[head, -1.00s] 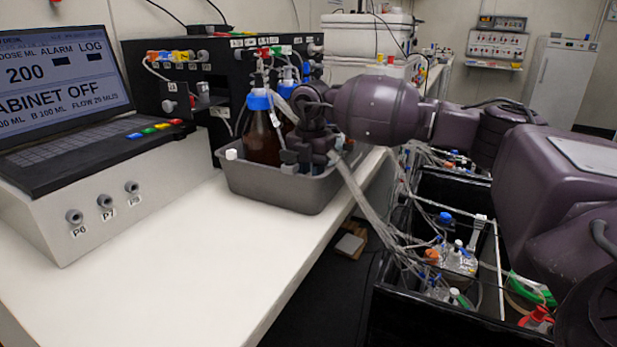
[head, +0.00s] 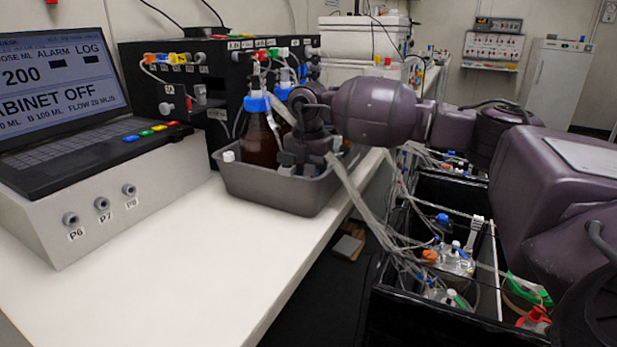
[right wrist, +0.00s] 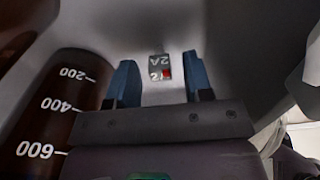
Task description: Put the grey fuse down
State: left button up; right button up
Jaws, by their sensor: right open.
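In the head view my right gripper (head: 302,160) reaches down into the grey tray (head: 270,193) on the white bench, and the fuse is hidden there. My left gripper is not in view.
Brown bottles with blue caps (head: 257,103) stand in the tray close to my gripper; one (right wrist: 55,110) rises at the left of the wrist view. Tubes hang off the tray's right side toward a black open box (head: 400,300). The white bench (head: 190,265) is clear in front.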

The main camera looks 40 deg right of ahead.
notch_tip(320, 180, up, 5)
jog(key=shift+r+p, duration=0.2)
jog(key=shift+p, duration=0.4)
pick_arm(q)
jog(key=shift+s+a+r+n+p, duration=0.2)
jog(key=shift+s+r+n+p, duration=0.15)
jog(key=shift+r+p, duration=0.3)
pick_arm(e)
notch_tip(320, 180, up, 6)
jog(key=shift+r, duration=0.25)
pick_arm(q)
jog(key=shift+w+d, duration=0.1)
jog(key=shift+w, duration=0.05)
